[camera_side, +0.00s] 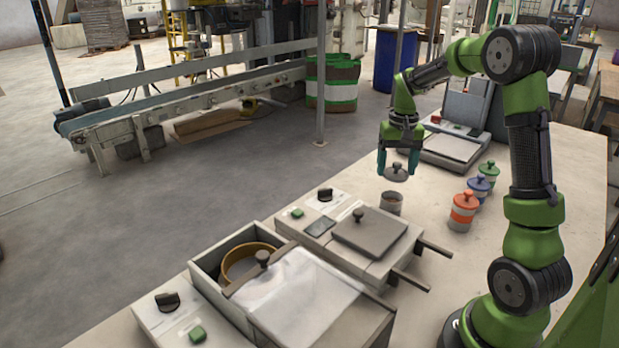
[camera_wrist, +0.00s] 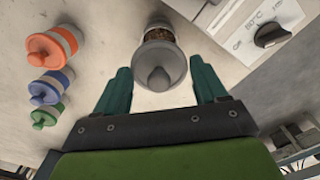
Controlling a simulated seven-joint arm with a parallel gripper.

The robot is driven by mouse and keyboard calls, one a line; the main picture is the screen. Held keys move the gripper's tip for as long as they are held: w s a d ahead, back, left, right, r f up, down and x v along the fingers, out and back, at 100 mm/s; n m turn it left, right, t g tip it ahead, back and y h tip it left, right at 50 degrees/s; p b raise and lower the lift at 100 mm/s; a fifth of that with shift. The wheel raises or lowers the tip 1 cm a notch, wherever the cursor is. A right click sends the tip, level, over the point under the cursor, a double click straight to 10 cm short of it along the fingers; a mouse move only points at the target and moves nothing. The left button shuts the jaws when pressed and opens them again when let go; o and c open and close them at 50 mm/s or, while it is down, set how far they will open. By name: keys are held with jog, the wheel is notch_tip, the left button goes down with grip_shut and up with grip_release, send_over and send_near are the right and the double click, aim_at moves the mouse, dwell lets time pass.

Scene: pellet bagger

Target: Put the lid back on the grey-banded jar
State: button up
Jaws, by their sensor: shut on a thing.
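My gripper (camera_side: 398,172) is shut on the grey lid (camera_side: 396,173), which has a dark knob and looks about level. It holds the lid above the grey-banded jar (camera_side: 391,203), with a clear gap between them. The jar stands open and upright on the bench. In the wrist view, the lid (camera_wrist: 160,68) is between the fingertips of my gripper (camera_wrist: 161,82). It covers much of the jar (camera_wrist: 158,34), whose far part and brownish contents show past the lid's edge.
Orange (camera_side: 463,211), blue (camera_side: 478,188) and green (camera_side: 488,173) jars, all lidded, stand to the right. A hot-plate unit (camera_side: 370,232) with protruding handles and a box with a clear cover (camera_side: 300,290) are in front. A scale-like device (camera_side: 452,146) is behind. Bare bench (camera_side: 560,170) lies right.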

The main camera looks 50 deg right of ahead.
jog(key=shift+f, duration=2.9)
jog(key=shift+f, duration=0.15)
jog(key=o, duration=1.1)
jog(key=shift+r, duration=3.5)
grip_shut()
